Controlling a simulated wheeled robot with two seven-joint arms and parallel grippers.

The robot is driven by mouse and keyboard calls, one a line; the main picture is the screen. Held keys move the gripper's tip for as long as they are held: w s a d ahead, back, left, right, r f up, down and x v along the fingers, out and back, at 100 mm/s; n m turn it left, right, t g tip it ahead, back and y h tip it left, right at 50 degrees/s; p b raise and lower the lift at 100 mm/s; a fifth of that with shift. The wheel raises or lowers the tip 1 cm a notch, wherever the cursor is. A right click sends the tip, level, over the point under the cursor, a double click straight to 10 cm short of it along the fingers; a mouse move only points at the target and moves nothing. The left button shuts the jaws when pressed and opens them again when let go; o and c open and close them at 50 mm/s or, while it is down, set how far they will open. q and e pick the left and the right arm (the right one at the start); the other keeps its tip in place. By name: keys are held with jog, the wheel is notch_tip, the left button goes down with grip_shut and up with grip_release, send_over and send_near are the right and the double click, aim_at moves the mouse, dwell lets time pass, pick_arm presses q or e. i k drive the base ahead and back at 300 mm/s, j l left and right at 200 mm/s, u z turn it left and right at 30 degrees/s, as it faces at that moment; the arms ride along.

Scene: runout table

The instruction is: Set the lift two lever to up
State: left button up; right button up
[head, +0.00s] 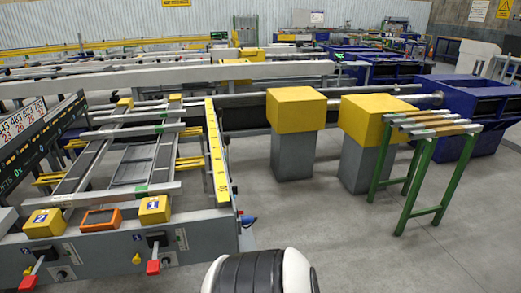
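Two levers with red handles are on the grey front panel (100,262) of the runout table. The left lever (27,283) is at the bottom left, beside a small blue label that looks like a 2, though it is too small to be sure. The right lever (153,267) is below the right yellow box. Both levers slant downward from dark pivots, with their red ends low. Neither of my grippers is in view, and nothing is seen touching the levers.
Yellow boxes (45,223) and an orange-framed device (100,219) sit above the panel. A dark display board (45,140) stands at left. Yellow-topped pedestals (295,110) and a green roller stand (425,160) are at right. The floor (370,250) in front of them is clear.

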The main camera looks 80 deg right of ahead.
aim_at(226, 137)
jog(key=z, duration=2.5)
jog(key=i+l+u, duration=0.1)
jog(key=i+l, duration=0.6)
jog(key=l, duration=0.1)
